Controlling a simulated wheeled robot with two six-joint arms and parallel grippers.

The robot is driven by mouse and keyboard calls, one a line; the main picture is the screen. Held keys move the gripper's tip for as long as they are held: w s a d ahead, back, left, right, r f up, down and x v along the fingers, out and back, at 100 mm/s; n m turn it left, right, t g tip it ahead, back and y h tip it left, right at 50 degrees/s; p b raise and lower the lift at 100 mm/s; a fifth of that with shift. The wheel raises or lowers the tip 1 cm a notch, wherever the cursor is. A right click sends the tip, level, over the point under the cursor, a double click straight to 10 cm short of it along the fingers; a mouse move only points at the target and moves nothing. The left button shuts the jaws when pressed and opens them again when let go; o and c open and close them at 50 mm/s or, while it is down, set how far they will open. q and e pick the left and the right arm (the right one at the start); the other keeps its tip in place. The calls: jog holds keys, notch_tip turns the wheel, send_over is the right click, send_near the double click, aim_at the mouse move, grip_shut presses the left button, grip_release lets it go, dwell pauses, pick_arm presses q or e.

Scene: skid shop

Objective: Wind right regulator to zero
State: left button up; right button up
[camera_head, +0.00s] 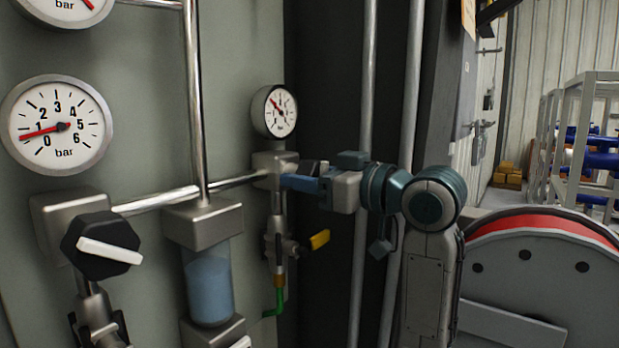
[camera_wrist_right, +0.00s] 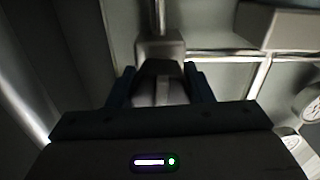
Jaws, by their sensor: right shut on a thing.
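The right regulator (camera_head: 270,165) is a grey metal block on the pipe, with a small round gauge (camera_head: 281,111) above it. The gauge's red needle points to the upper left; its numbers are too small to read. My right gripper (camera_head: 305,180) comes in from the right and is shut on the regulator's black knob (camera_head: 308,167). In the right wrist view the knob (camera_wrist_right: 160,68) with its pale pointer bar (camera_wrist_right: 162,92) sits between the two blue fingers. The fingers partly hide the knob in the head view. My left gripper is not in view.
A left regulator with a black knob (camera_head: 101,245) and white pointer stands under a gauge (camera_head: 56,125) reading slightly below 1 bar. A blue filter bowl (camera_head: 208,285) hangs between the regulators. A yellow valve handle (camera_head: 319,240) sits just below my right gripper. Vertical pipes stand behind my arm.

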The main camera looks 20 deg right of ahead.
jog(key=n+b, duration=0.1)
jog(key=n, duration=0.3)
jog(key=shift+f+n, duration=0.15)
jog(key=shift+n, duration=0.25)
jog(key=n+b, duration=0.2)
jog(key=n, duration=0.3)
jog(key=shift+w+d, duration=0.1)
jog(key=n+b, duration=0.2)
jog(key=n, duration=0.2)
jog(key=shift+n, duration=0.4)
jog(key=shift+r+n+b, duration=0.15)
jog(key=shift+n+b, duration=0.25)
jog(key=shift+n, duration=0.75)
jog(key=shift+r+n+b, duration=0.15)
jog(key=shift+n+b, duration=0.25)
jog(key=shift+n, duration=0.75)
jog(key=o, duration=1)
jog(key=shift+w, duration=0.15)
